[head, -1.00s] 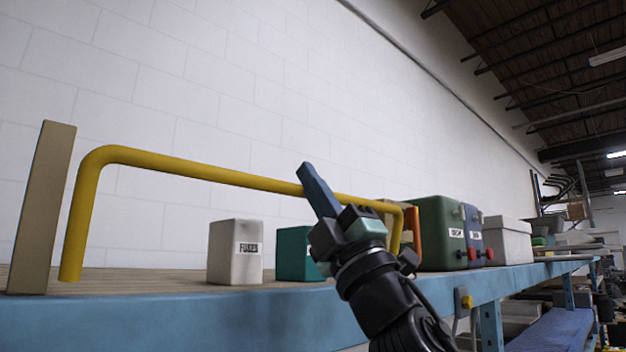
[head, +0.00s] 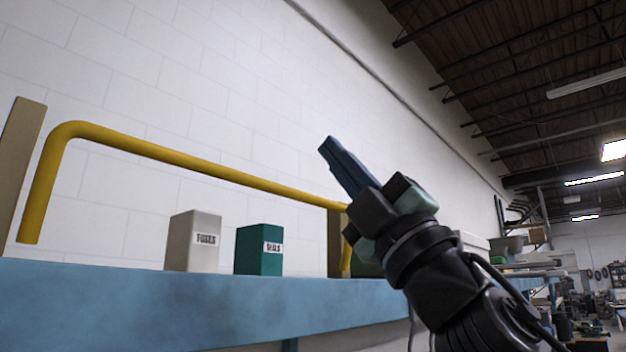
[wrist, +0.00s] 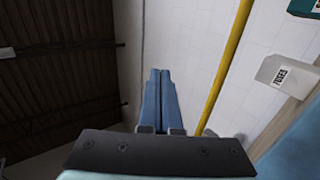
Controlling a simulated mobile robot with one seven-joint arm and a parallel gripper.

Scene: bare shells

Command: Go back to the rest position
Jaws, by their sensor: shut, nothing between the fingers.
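My gripper (head: 330,150) is raised in front of the blue-edged shelf (head: 200,305), pointing up and to the left in the head view. In the wrist view its two blue fingers (wrist: 160,75) lie together with nothing between them. The gripper is apart from the yellow rail (head: 190,162), whose right end passes behind my wrist in the head view. The rail also shows to the right of the fingers in the wrist view (wrist: 228,65).
A white box labelled FUSES (head: 193,241) and a green box (head: 259,249) stand on the shelf behind the rail. A tan upright board (head: 20,165) is at the far left. My arm hides much of the shelf's right part. Open air lies above the rail.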

